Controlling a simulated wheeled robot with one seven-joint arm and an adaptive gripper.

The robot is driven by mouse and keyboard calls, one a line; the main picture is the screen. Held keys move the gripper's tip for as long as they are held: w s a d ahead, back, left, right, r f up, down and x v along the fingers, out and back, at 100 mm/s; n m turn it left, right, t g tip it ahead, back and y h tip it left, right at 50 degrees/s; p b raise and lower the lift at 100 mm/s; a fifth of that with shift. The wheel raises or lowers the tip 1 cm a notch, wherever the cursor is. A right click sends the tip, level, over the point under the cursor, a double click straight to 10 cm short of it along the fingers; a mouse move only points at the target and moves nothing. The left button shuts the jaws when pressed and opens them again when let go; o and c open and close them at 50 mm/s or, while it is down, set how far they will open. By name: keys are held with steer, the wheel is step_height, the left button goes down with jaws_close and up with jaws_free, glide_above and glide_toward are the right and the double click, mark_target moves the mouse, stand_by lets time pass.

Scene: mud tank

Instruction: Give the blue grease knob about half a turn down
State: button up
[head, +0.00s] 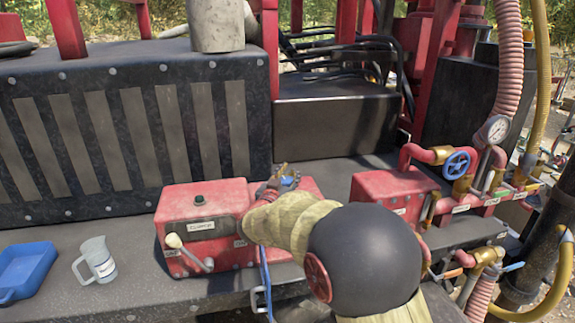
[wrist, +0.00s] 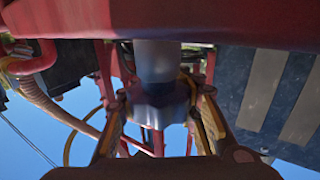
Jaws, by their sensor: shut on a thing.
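The blue grease knob (head: 290,180) shows as a small blue patch at the far end of my arm in the head view, behind the red box on the deck. My gripper (head: 281,176) is at it, with its fingers partly hidden by my own arm. In the wrist view the knob (wrist: 160,98) is a shaded, dark blue-grey round piece below a paler grey cylinder (wrist: 157,62). The fingers of my gripper (wrist: 160,115) stand on either side of it, shut on it. How far the knob is turned cannot be told.
A red box (head: 203,212) with a white-knobbed lever stands left of my arm.

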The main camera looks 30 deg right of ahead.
steer(key=shift+s+d+r+m+g+h+p, duration=0.1)
steer(key=shift+m+g+h+p, duration=0.35)
steer(key=shift+g+p, duration=0.1)
steer(key=shift+s+d+r+m+g+h+p, duration=0.1)
steer(key=shift+m+g+h+p, duration=0.25)
steer(key=shift+m+g+p, duration=0.15)
steer(key=o, duration=1.4)
steer(key=shift+f, duration=0.1)
step_height(320, 180, up, 10)
steer(key=shift+f, duration=0.1)
